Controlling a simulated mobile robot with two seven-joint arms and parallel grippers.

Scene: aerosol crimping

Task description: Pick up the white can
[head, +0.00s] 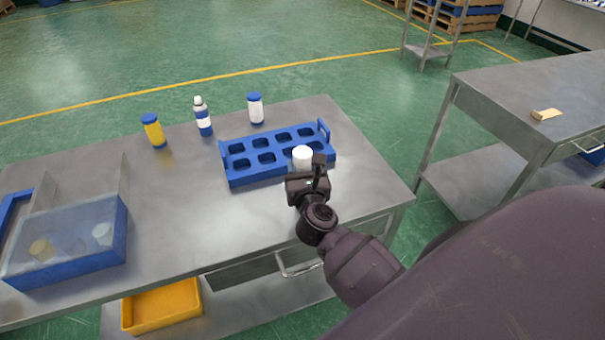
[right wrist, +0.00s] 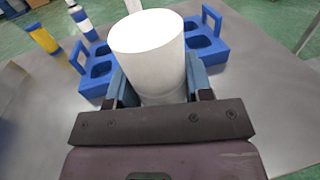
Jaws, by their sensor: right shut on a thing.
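The white can (head: 302,155) is in the grip of my right gripper (head: 307,178), at the near right part of the blue rack in the head view. In the right wrist view the white can (right wrist: 148,50) stands between the two fingers (right wrist: 155,90), which press on its sides. The blue rack (head: 255,180) with several square pockets lies behind it. Whether the can is clear of the table or the rack, I cannot tell. My left gripper is not in view.
A yellow bottle (head: 153,131), a blue-and-white bottle (head: 203,118) and a white bottle with a blue cap (head: 255,109) stand behind the rack. A blue bin with a clear cover (head: 70,240) is at the left. The metal table (head: 180,200) is bare between them.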

